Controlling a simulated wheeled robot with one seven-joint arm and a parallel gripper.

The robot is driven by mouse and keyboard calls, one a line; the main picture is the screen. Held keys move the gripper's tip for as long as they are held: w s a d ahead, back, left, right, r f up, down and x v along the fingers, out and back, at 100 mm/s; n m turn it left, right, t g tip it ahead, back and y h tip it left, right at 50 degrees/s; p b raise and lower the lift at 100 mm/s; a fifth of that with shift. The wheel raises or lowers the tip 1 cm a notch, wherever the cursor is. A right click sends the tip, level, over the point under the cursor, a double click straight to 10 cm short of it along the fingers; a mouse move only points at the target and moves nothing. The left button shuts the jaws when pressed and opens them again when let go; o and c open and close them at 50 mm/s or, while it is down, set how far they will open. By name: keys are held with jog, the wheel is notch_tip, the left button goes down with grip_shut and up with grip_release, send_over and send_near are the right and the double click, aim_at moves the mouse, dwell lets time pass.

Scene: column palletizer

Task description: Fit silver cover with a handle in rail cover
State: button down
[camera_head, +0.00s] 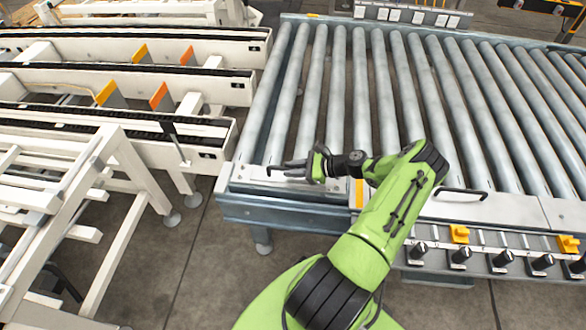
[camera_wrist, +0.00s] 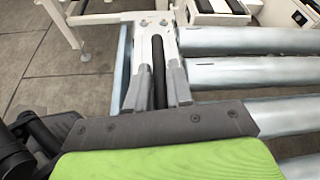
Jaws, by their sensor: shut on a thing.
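The silver cover (camera_head: 328,190) is a flat plate at the left end of the roller conveyor's front rail. Its black handle (camera_wrist: 158,66) runs lengthwise between my fingers in the wrist view. My gripper (camera_head: 292,168) reaches in from the right and is shut on that handle; the fingers also show in the wrist view (camera_wrist: 157,88). The cover plate also shows past the fingertips in the wrist view (camera_wrist: 146,38). It lies level along the rail (camera_head: 285,211); I cannot tell whether it is fully seated. My gripper and arm hide part of the cover and rail.
A second silver cover (camera_head: 505,207) with a black handle lies farther right on the rail. Several rollers (camera_head: 385,95) fill the area behind. Knobs and yellow clips (camera_head: 459,234) line the front right. White chain conveyors (camera_head: 120,80) stand left. Open floor (camera_head: 180,270) lies in front.

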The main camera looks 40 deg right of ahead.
jog(key=shift+f+b, duration=0.45)
jog(key=shift+f, duration=0.05)
dwell(0.6)
jog(key=c, duration=0.9)
grip_release()
jog(key=shift+s+f, duration=0.1)
jog(key=shift+f, duration=0.05)
jog(key=p+v, duration=0.3)
jog(key=v, duration=1.2)
jog(key=shift+s+d, duration=0.15)
jog(key=shift+s, duration=0.05)
